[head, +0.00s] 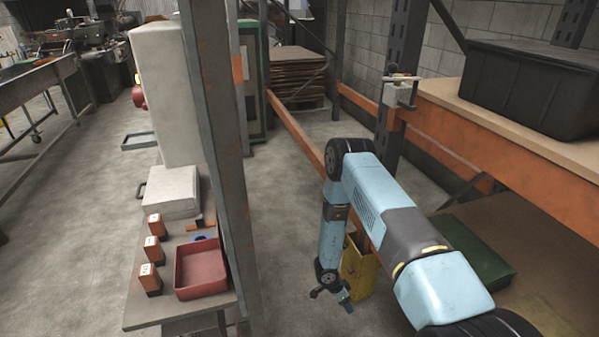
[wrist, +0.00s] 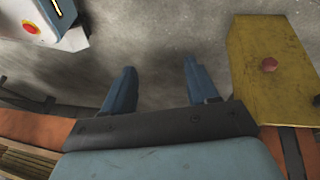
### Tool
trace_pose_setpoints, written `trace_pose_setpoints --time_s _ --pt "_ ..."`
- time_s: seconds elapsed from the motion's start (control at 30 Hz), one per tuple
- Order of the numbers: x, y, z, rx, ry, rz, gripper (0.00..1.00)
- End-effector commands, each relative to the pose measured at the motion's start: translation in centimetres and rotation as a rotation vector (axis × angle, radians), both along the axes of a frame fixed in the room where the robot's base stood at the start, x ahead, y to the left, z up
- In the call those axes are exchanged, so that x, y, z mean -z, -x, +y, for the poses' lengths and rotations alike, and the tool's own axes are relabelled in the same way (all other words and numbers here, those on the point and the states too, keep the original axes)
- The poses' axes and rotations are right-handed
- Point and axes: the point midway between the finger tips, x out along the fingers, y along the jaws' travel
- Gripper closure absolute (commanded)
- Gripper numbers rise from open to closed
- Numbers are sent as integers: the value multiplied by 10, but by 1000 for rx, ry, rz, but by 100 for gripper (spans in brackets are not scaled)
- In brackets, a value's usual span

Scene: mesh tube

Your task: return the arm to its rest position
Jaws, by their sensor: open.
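My arm (head: 375,190) is light blue with dark joints. It reaches forward from the lower right, bends at a raised elbow and hangs down on its far side. My gripper (head: 332,294) is at the low end, pointing downward beside a yellow box (head: 357,272). In the wrist view my gripper (wrist: 159,82) has its two blue fingers apart, with only grey floor between them. Nothing is held. The yellow box (wrist: 272,85), with a red button, stands just right of the fingers, apart from them.
An orange rack beam (head: 296,130) runs close behind the arm. A shelf with a black bin (head: 533,88) is at right, a green box (head: 476,252) below. At left, a grey post (head: 222,150) stands by a bench with a red tray (head: 201,268) and orange-black blocks (head: 152,250).

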Motion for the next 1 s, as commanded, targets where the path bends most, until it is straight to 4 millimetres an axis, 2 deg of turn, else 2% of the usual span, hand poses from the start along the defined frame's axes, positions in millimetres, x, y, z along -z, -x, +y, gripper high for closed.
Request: trace_pose_setpoints --time_s 0.27,0.37,0.47,0.7,1.0 --pt "-40 -39 12 -46 -67 -63 42" --pt "-60 -56 16 -70 -99 -91 42" --pt "-89 -78 23 -104 -139 -129 42" --pt "-179 -129 41 -214 -251 -232 42" --pt "-298 -163 56 -367 -364 -334 42"
